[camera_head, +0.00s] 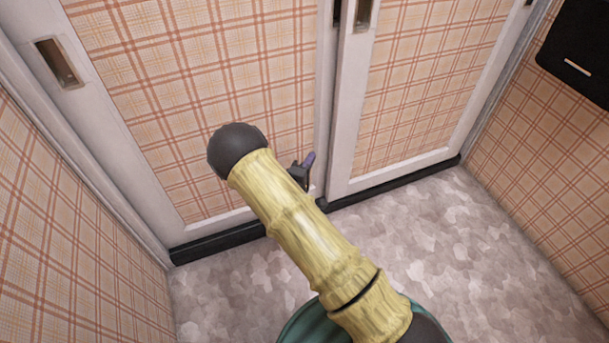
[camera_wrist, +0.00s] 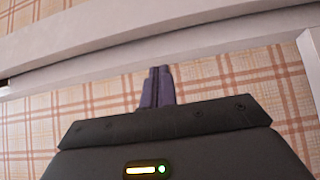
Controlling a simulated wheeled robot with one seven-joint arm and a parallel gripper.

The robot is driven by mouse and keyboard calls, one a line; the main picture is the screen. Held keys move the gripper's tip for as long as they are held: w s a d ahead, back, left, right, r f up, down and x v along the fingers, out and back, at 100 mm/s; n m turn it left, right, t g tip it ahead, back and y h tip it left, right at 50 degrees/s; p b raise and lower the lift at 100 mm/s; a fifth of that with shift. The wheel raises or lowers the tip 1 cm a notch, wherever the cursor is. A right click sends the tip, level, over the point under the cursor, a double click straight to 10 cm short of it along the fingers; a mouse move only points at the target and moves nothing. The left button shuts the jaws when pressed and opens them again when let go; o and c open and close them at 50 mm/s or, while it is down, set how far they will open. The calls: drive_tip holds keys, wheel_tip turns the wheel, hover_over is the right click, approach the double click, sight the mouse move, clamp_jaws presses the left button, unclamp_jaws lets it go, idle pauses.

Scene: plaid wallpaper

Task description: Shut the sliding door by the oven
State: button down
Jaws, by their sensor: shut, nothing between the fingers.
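Two white-framed sliding door panels with plaid inserts stand side by side in the head view, the left panel (camera_head: 205,80) and the right panel (camera_head: 432,75). Their upright frames meet near the centre. The left panel has a recessed handle (camera_head: 58,63) by its left edge; the right panel has another recess (camera_head: 362,15) at the top centre. My gripper (camera_head: 308,160) is low in front of the left panel, near the central frames, partly hidden by my arm. In the wrist view my gripper (camera_wrist: 158,72) is shut and empty, pointing toward a white frame (camera_wrist: 215,62). I cannot tell whether it touches.
A dark fixture (camera_head: 585,45) is on the plaid wall at the upper right. I cannot tell whether it is the oven. A plaid wall (camera_head: 60,240) stands close on the left. A black base strip (camera_head: 400,182) runs under the doors. The patterned floor (camera_head: 470,260) is clear at right.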

sight(330, 141)
drive_tip(key=b+x, duration=0.1)
drive_tip(key=x, duration=0.2)
drive_tip(key=shift+w+d+f, duration=0.1)
drive_tip(key=shift+f, duration=0.05)
drive_tip(key=shift+w+d+b, duration=0.25)
drive_tip(key=shift+d+b, duration=0.75)
drive_tip(key=shift+d, duration=0.15)
drive_tip(key=shift+w+d+b, duration=0.2)
drive_tip(key=shift+d+b, duration=0.1)
drive_tip(key=shift+d, duration=0.35)
drive_tip(key=shift+r, duration=0.2)
drive_tip(key=shift+w, duration=0.15)
